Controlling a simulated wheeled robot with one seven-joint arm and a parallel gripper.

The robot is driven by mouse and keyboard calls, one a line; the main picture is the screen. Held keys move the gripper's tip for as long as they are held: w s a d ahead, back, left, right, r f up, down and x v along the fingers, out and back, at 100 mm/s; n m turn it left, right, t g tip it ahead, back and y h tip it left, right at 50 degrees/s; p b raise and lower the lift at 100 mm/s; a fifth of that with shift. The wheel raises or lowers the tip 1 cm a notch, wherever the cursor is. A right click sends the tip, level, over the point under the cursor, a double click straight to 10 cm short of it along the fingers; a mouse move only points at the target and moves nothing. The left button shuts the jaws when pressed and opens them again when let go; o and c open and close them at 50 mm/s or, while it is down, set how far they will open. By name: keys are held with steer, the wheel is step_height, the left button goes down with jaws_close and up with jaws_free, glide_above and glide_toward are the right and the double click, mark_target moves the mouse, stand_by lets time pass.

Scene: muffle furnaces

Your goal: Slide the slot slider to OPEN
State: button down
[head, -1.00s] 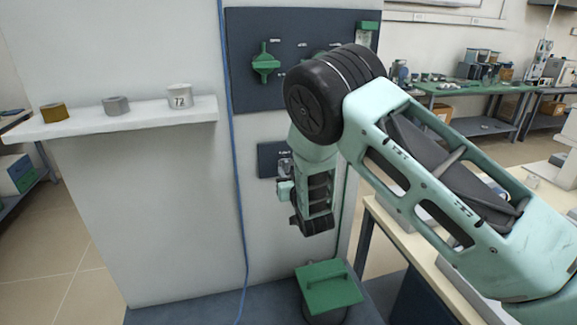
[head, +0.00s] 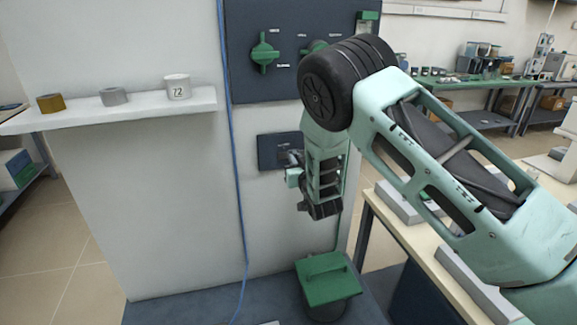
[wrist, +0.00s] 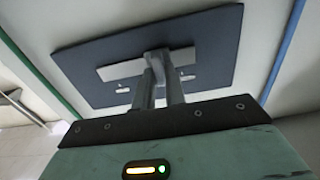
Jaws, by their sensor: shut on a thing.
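The slot slider's dark plate (head: 268,151) is on the pale wall panel, below the larger dark control panel. In the head view my arm hides the plate's right part and the slider. In the wrist view the plate (wrist: 215,48) fills the upper middle, with a light slot strip (wrist: 118,71) across it. The slider knob (wrist: 156,58) stands on this strip, between the fingertips. My gripper (wrist: 160,80) is shut on the knob. The gripper also shows in the head view (head: 292,160), close to the plate. Small white labels lie beside the strip, too small to read.
A dark control panel (head: 245,85) with a green knob (head: 264,52) is above. A white shelf (head: 60,118) holds several small pieces, one marked 72. A blue cable (head: 238,200) hangs down the wall panel. A green-lidded container (head: 328,284) stands below the arm.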

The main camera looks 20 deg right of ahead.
steer(key=d+b, duration=0.2)
steer(key=d, duration=0.5)
steer(key=shift+d+b, duration=0.3)
steer(key=shift+b, duration=0.1)
steer(key=c, duration=1.4)
jaws_free()
steer(key=shift+d, duration=0.1)
steer(key=shift+c, duration=0.2)
steer(key=shift+s, duration=0.1)
steer(key=s+b, duration=0.4)
steer(key=s, duration=1.3)
steer(key=shift+s, duration=0.15)
